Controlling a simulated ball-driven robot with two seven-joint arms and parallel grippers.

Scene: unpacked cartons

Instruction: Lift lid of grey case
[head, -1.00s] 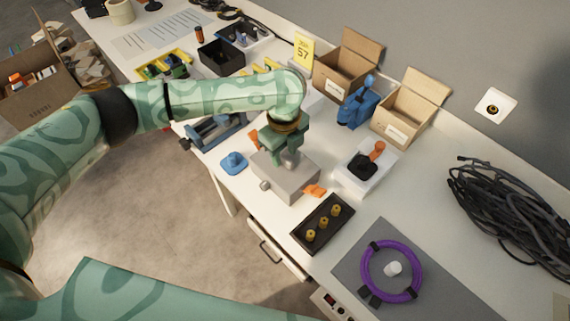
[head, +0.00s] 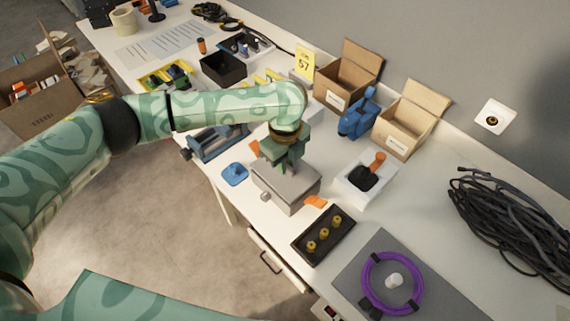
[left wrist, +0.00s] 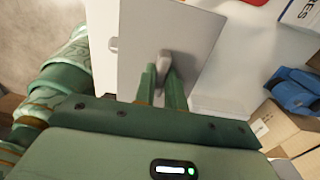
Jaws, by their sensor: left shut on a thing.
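The grey case (head: 285,190) stands on the white bench, a box with a flat lid and a small knob on its front side. In the left wrist view the lid (left wrist: 195,45) is a flat grey plate with an upright grey handle (left wrist: 165,58) on it. My left gripper (head: 287,167) comes down from above and is shut on that handle. Its green fingers (left wrist: 161,80) lie on either side of the handle. I cannot make out a gap between lid and case. The fingers partly hide the handle. My right gripper is not in view.
A blue piece (head: 235,174) lies left of the case and an orange piece (head: 316,202) right of it. A black tray with brass knobs (head: 324,234) stands in front. A white box with an orange-handled part (head: 368,178) and open cartons (head: 408,123) stand to the right.

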